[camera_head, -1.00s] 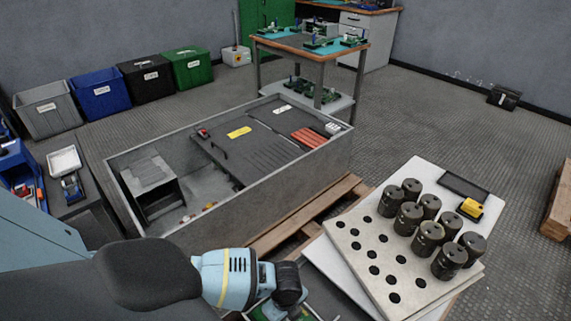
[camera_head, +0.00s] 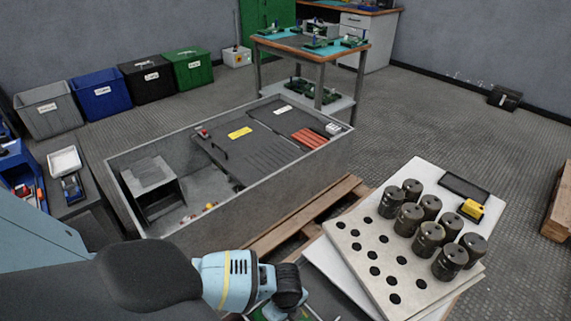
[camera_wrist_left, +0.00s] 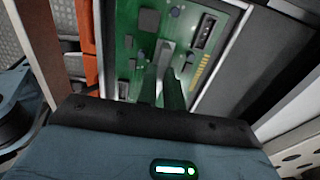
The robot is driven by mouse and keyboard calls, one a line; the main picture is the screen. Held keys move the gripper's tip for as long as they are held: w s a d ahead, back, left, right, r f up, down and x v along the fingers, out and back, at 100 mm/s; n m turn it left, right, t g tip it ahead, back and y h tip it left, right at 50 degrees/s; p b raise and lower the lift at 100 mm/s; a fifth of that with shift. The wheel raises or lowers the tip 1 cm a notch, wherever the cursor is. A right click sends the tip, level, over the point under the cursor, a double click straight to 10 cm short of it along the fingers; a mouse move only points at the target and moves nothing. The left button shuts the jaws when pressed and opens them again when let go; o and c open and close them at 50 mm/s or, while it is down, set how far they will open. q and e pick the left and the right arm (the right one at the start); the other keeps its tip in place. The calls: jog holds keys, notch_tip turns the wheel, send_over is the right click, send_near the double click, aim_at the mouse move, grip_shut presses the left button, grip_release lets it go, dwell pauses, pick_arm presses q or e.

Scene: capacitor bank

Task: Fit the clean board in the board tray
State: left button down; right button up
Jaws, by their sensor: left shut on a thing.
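A green circuit board (camera_wrist_left: 128,48) fills the middle of the left wrist view, with dark chips, a pale block and gold contacts along its right side. A grey metal edge (camera_wrist_left: 222,60), which looks like the board tray's side, runs along the board's right. I cannot tell whether the board is seated. My left gripper (camera_wrist_left: 163,84) is shut on the board near its middle, and the fingers hide the grip point. In the head view, a sliver of the green board (camera_head: 268,314) shows at the bottom edge below my left arm. My right gripper is not in view.
A large grey open-topped cabinet (camera_head: 290,178) lies on a wooden pallet (camera_head: 318,212) ahead. A pale plate with holes (camera_head: 358,250) carries several dark capacitors (camera_head: 428,237) at the right. Coloured bins (camera_head: 97,93) line the back left wall.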

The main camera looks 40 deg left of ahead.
pick_arm(q)
jog(key=c, duration=1.5)
grip_release()
jog(key=shift+o, duration=0.2)
notch_tip(320, 180, up, 6)
jog(key=shift+r+p, duration=0.2)
jog(key=shift+p, duration=0.8)
jog(key=shift+r, duration=0.75)
